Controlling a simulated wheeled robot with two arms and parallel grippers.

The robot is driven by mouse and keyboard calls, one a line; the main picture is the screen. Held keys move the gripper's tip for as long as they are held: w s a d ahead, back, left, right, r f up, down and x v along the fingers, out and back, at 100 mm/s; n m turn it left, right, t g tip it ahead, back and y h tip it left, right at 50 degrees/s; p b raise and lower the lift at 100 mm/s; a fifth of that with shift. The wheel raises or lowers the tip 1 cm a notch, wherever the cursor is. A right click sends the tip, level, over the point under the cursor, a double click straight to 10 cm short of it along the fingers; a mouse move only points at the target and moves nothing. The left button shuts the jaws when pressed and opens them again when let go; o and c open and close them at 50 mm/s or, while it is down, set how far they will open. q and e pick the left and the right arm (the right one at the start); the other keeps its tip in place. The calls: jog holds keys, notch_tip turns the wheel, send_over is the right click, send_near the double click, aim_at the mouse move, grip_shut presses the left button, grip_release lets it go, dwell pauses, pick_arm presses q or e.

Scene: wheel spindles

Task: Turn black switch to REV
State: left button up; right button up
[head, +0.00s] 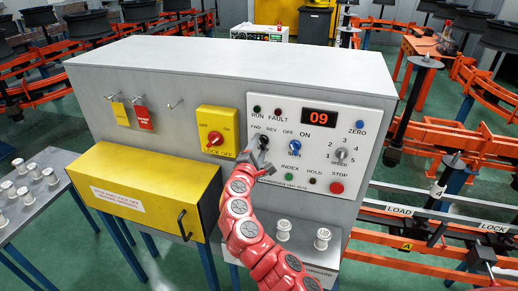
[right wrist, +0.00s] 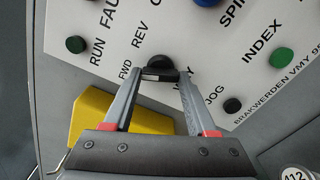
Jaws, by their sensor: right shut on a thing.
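The control panel (head: 318,112) is a light plate on the front of a grey cabinet. The black switch (head: 264,141) sits at its left, below the FWD and REV labels. In the right wrist view the black switch (right wrist: 160,64) is a round dark knob between my fingertips. My right gripper (head: 262,161) reaches up to it from below and is shut on it; the fingers also show in the right wrist view (right wrist: 160,75). The fingers partly cover the switch, and I cannot tell which label it points to. My left gripper is out of view.
A blue switch (head: 293,146) is close to the right of the black one. A green INDEX button (head: 293,169), a black button (right wrist: 232,105) and a red STOP button (head: 337,188) lie lower. A yellow lock-off switch (head: 216,134) and yellow box (head: 130,185) stand left.

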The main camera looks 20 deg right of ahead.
jog(key=m+b, duration=0.2)
jog(key=b, duration=0.2)
jog(key=m+b, duration=0.3)
jog(key=b, duration=0.1)
jog(key=m+b, duration=0.2)
jog(key=b, duration=0.2)
jog(key=shift+f+m, duration=0.25)
jog(key=shift+m, duration=0.05)
jog(key=shift+r+m+b, duration=0.3)
jog(key=shift+m+b, duration=0.8)
jog(key=shift+b, duration=0.35)
jog(key=o, duration=1.4)
jog(key=shift+c, duration=0.2)
jog(key=b+v, duration=0.2)
jog(key=v, duration=1.5)
jog(key=shift+a+b, duration=0.2)
jog(key=shift+b, duration=0.2)
